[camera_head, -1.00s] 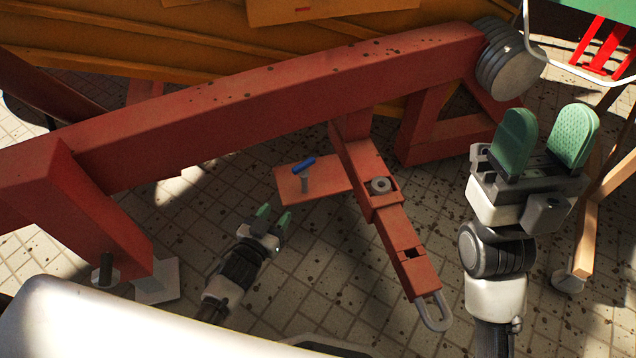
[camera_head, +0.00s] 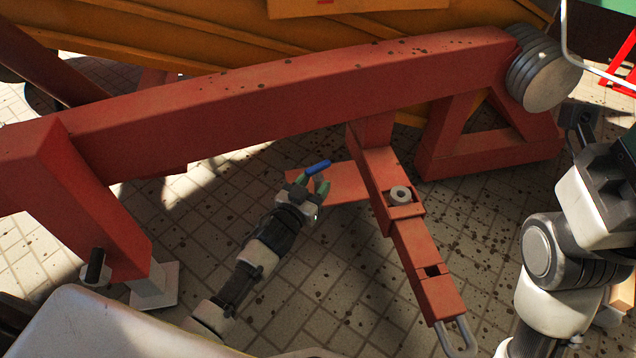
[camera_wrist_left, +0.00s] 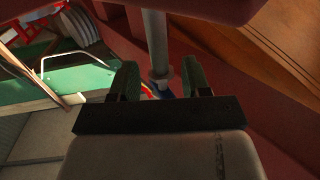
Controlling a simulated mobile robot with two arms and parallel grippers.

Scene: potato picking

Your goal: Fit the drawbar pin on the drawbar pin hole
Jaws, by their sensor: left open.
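The drawbar pin has a blue handle (camera_head: 318,167) and a grey shaft (camera_wrist_left: 157,45), and stands upright at a red plate (camera_head: 346,182). My left gripper (camera_head: 309,184) is at the pin, its green fingers open. In the left wrist view the pin lies between the two fingers (camera_wrist_left: 160,82), with a visible gap to the left finger; contact on the right is unclear. The red drawbar (camera_head: 414,240) carries a grey round bushing (camera_head: 400,195) and a square opening (camera_head: 433,270). My right gripper (camera_head: 606,150) is cut off at the right edge, its fingertips not clear.
A large red beam (camera_head: 290,85) crosses above the plate, with grey discs (camera_head: 545,75) at its right end. A red post (camera_head: 85,200) stands at left. A metal loop (camera_head: 456,337) ends the drawbar. Tiled floor below the plate is clear.

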